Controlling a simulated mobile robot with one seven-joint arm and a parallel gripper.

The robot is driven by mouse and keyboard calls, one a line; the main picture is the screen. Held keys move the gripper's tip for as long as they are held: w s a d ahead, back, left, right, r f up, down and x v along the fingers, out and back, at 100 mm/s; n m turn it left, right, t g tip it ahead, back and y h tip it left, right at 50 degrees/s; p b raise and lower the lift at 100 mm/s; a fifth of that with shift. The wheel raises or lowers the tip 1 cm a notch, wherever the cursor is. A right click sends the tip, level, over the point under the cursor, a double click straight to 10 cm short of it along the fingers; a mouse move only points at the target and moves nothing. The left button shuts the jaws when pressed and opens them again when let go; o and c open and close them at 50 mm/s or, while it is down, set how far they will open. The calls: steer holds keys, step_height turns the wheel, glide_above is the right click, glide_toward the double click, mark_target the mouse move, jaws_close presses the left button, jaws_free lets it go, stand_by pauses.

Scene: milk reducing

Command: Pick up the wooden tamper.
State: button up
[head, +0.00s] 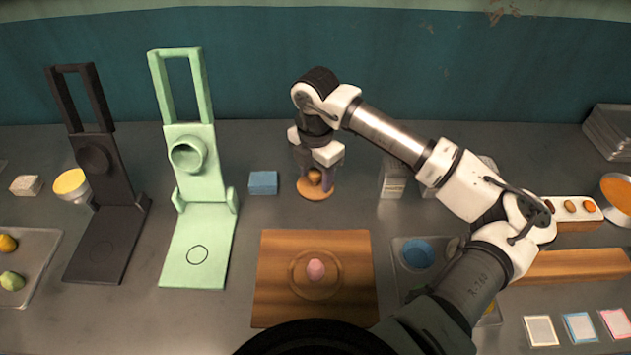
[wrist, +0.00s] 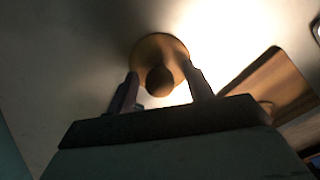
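The wooden tamper (head: 314,192) stands upright on the grey counter, with a round orange-brown base and a darker knob on top. In the wrist view the tamper (wrist: 158,47) is seen from above, its knob nearest the camera. My gripper (head: 314,178) points down over the tamper, its fingers on either side of the knob. In the wrist view my gripper (wrist: 161,84) is open, with a gap visible between the knob and each finger. Part of the knob is hidden by the fingers in the head view.
A wooden board (head: 272,290) with a pink lump (head: 316,270) lies in front. A blue block (head: 263,183) sits just left of the tamper, beside a green press stand (head: 207,240) and a dark one (head: 105,245). A white box (head: 392,182) stands to the right.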

steer(key=c, duration=0.9)
steer(key=shift+r, duration=0.1)
